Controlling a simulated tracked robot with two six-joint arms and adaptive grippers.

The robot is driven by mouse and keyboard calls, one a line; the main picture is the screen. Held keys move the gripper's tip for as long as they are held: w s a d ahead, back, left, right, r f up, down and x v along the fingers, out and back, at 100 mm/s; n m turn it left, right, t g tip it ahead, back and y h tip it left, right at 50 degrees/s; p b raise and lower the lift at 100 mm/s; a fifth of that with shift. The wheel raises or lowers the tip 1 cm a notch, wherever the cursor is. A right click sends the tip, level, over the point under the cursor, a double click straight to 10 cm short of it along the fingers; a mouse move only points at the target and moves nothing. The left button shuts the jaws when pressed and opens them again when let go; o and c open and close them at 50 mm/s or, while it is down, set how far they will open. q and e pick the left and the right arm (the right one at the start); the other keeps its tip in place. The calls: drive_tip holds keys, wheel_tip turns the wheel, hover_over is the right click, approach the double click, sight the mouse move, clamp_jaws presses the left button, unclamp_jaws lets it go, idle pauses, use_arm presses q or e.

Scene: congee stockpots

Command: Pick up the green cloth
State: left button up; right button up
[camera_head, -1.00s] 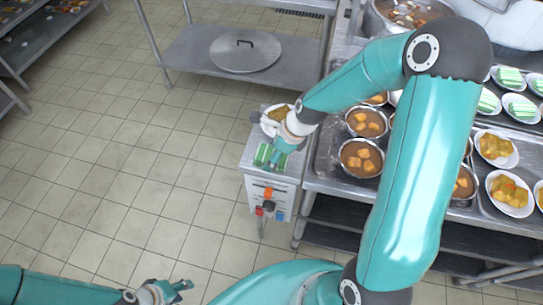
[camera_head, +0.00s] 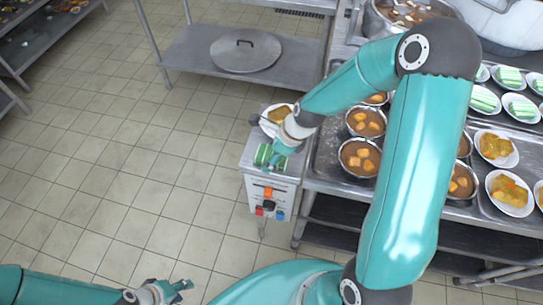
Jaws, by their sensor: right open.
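The green cloth (camera_head: 263,154), a rolled bundle with pale bands, lies on top of a small grey cabinet (camera_head: 254,177) left of the long counter. My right gripper (camera_head: 272,162) is open and reaches down at the cloth's right side, partly covering it. I cannot tell whether its fingers touch the cloth or straddle it. My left gripper (camera_head: 184,290) is low in the picture, over the floor and far from the cloth. It looks open and empty.
A white plate of food (camera_head: 268,121) sits just behind the cloth, close to my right wrist. Metal bowls of soup (camera_head: 359,157) and plates of food (camera_head: 511,192) crowd the counter at right. A large lid (camera_head: 245,52) lies on a shelf behind.

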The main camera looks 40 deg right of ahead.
sight(271, 154)
drive_tip(key=c, duration=1)
drive_tip(key=shift+r, duration=0.1)
wheel_tip(271, 154, up, 20)
drive_tip(key=shift+r+p, duration=0.2)
drive_tip(key=shift+p, duration=0.45)
